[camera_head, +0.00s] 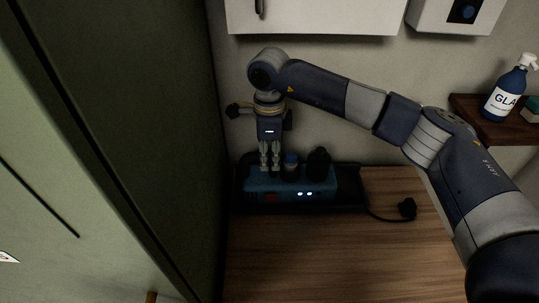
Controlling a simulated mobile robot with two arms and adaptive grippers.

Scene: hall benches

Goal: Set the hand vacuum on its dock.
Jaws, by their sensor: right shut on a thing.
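The hand vacuum appears to be the blue body (318,196) with small white lights and a reddish patch, at the middle of the counter. A dark flat base (349,182), likely the dock, shows around and behind it. The picture is too dark to tell whether the vacuum is fully seated or just above the base. My right gripper (270,168) points down from above, shut on the left part of the blue body; the grip itself is hard to see. A blue-capped knob and a black round part stand just right of the fingers. My left gripper is out of view.
A black cord runs right from the base to a plug (408,208) on the wooden counter (330,252). A tall green-grey cabinet (110,150) stands close on the left. A pump bottle (505,95) stands on a shelf (488,122) at right. The front counter is clear.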

